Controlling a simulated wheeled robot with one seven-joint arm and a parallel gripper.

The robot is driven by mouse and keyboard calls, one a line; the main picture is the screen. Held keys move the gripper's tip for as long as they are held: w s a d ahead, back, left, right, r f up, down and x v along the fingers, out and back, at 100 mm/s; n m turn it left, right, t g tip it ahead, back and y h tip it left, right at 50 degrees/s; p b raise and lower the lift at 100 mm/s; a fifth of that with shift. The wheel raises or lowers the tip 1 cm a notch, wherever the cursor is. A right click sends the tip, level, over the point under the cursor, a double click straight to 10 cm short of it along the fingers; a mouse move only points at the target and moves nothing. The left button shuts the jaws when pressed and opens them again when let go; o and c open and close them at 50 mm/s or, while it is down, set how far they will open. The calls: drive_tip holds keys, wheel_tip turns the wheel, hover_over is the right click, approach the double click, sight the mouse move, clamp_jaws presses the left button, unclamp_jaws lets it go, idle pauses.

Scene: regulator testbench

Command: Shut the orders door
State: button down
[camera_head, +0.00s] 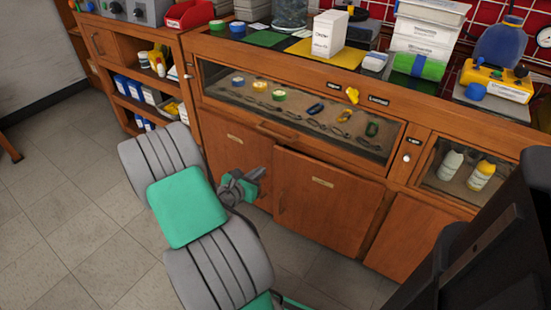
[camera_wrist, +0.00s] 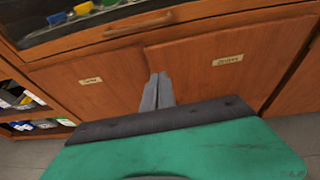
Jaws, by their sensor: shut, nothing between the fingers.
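Two wooden cupboard doors with small label plates sit side by side under the glass-fronted drawer. The right door (camera_head: 325,205) looks slightly ajar, standing a little proud of the cabinet front with a dark gap along its top edge. It also shows in the wrist view (camera_wrist: 215,85); its label is too blurred to read surely. The left door (camera_head: 232,150) looks flush; it is on the left in the wrist view (camera_wrist: 95,95). My gripper (camera_head: 260,175) is shut and empty, in front of the meeting line of the doors. Its fingertips (camera_wrist: 158,76) point at that line; contact cannot be told.
The glass-fronted drawer (camera_head: 300,108) above holds tapes and small tools. An open shelf (camera_head: 125,80) stands left and a glazed compartment (camera_head: 465,175) with bottles right. The bench top carries boxes and equipment. Tiled floor (camera_head: 70,220) at the left is clear.

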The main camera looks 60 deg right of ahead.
drive_tip(key=b, duration=0.3)
approach(280, 154)
drive_tip(key=x, duration=0.5)
drive_tip(key=shift+s+d+f, duration=0.1)
drive_tip(key=shift+d+f, duration=0.1)
drive_tip(key=shift+d, duration=0.45)
drive_tip(key=shift+r, duration=0.1)
